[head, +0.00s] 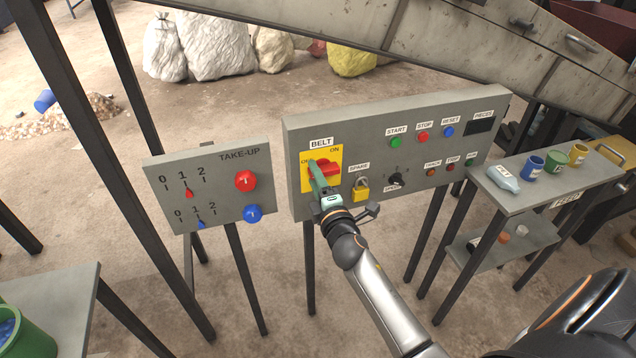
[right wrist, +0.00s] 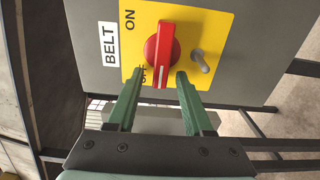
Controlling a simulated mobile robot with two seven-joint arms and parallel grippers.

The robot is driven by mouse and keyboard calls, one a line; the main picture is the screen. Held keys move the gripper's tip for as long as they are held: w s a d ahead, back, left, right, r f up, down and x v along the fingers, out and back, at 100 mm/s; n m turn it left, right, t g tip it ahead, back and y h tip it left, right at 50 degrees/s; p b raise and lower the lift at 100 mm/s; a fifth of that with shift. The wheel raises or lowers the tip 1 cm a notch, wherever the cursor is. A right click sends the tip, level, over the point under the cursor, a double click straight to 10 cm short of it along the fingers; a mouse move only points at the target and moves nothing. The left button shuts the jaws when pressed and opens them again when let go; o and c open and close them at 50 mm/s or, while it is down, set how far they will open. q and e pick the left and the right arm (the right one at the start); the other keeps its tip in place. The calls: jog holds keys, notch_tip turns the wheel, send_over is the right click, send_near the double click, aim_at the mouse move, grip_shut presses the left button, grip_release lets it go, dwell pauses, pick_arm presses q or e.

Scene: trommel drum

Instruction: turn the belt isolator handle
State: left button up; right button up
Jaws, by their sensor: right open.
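The belt isolator handle is a red knob (head: 328,168) on a yellow plate (head: 333,154) under the BELT label, at the left end of the larger grey panel. In the right wrist view the handle (right wrist: 163,50) has its white-marked end at OFF, partly covering that word. My right gripper (head: 317,172) is at the plate, over the handle's OFF end. In the right wrist view my gripper (right wrist: 160,75) is open, its green fingers on either side of that end, with gaps showing. Whether the handle lies deep between them is unclear. My left gripper is out of view.
A grey peg (right wrist: 201,61) stands out beside the handle. A yellow padlock (head: 360,189) and a black selector (head: 395,179) sit to the right on the panel. The TAKE-UP panel (head: 210,190) is to the left. A shelf (head: 520,190) with cups stands at the right.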

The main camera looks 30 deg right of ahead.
jog(key=b+v, duration=0.1)
jog(key=v, duration=1.1)
jog(key=shift+s, duration=0.25)
jog(key=shift+f, duration=0.1)
